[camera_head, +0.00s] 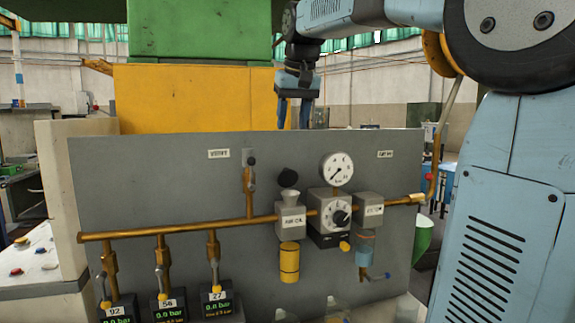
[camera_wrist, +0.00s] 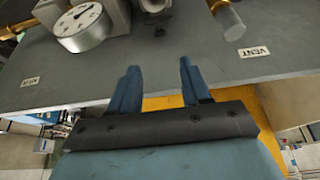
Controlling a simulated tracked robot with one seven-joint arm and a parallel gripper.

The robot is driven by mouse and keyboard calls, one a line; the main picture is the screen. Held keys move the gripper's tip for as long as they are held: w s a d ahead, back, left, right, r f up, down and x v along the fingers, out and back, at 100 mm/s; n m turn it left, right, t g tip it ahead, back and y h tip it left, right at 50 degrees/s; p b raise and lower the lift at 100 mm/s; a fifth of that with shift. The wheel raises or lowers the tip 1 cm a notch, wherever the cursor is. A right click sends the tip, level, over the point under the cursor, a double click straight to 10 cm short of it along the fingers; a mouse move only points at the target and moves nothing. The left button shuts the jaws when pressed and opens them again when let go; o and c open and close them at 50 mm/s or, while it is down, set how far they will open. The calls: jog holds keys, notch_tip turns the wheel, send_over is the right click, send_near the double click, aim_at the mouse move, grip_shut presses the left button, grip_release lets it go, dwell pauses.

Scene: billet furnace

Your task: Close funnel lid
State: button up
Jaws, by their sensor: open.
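The funnel lid (camera_head: 288,174) is a dark round cap in the head view. It stands tilted up above a small grey funnel (camera_head: 289,196), which sits on the grey box labelled AIR OIL (camera_head: 290,220). My gripper (camera_head: 294,118) is open and empty, fingers pointing down, above the lid and near the panel's top edge. In the wrist view my gripper (camera_wrist: 159,68) shows two blue fingers spread apart with nothing between them. Dark and grey fittings sit at that view's top edge; I cannot tell the lid clearly among them.
A grey panel (camera_head: 120,190) carries a brass pipe (camera_head: 180,228). A pressure gauge (camera_head: 336,169) and regulator (camera_head: 333,214) stand right of the funnel. A brass valve (camera_head: 249,185) rises to its left. A yellow block (camera_head: 190,97) lies behind the panel.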

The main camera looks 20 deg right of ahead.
aim_at(287, 169)
jog(key=x, duration=1.3)
grip_shut()
